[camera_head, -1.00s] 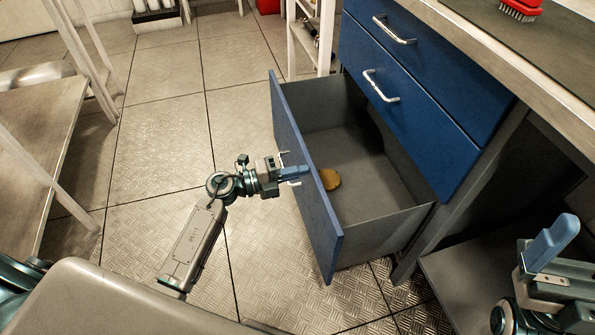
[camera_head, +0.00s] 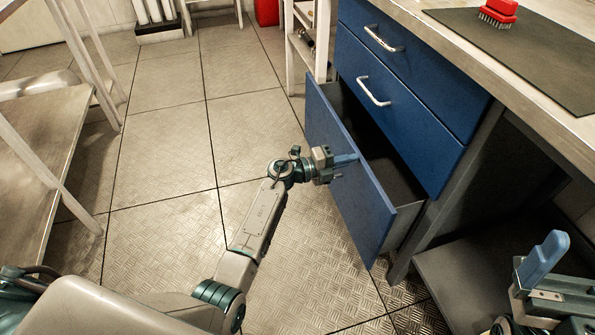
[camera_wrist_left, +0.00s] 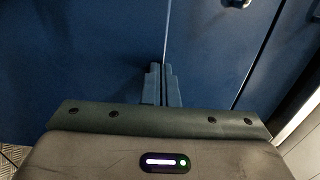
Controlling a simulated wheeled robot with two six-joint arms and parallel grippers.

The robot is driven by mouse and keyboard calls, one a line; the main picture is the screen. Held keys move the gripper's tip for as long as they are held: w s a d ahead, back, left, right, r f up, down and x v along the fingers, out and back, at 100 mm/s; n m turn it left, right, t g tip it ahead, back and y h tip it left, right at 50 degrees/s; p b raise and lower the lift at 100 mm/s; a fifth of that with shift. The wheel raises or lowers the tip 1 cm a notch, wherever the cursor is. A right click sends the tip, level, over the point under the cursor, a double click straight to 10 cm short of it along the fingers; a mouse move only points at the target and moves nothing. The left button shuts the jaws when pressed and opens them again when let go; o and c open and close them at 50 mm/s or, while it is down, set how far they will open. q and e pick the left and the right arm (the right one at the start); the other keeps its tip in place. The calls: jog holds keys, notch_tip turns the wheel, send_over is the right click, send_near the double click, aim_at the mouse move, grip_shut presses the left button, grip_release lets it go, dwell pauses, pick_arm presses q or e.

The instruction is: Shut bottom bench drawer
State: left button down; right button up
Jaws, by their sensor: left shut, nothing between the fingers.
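The bottom bench drawer (camera_head: 350,185) is partly open, with a dark strip of its inside showing behind its blue front. My left gripper (camera_head: 350,159) is shut and empty, with its blue fingers at the drawer front near its top edge. In the left wrist view the shut fingertips (camera_wrist_left: 161,72) point at the blue drawer front (camera_wrist_left: 80,60); I cannot tell whether they touch it. The drawer's handle is hidden in the head view. My right gripper (camera_head: 545,258) is at the lower right, away from the drawer, and its jaw opening cannot be made out.
Two closed blue drawers with metal handles sit above, the middle one (camera_head: 400,115) and the top one (camera_head: 420,70). A red brush (camera_head: 498,12) lies on a dark mat (camera_head: 530,50) on the bench. A white rack (camera_head: 305,50) stands behind the drawer.

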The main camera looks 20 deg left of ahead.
aim_at(363, 157)
pick_arm(q)
jog(key=x, duration=0.7)
jog(key=shift+w+d, duration=0.1)
jog(key=shift+d, duration=0.05)
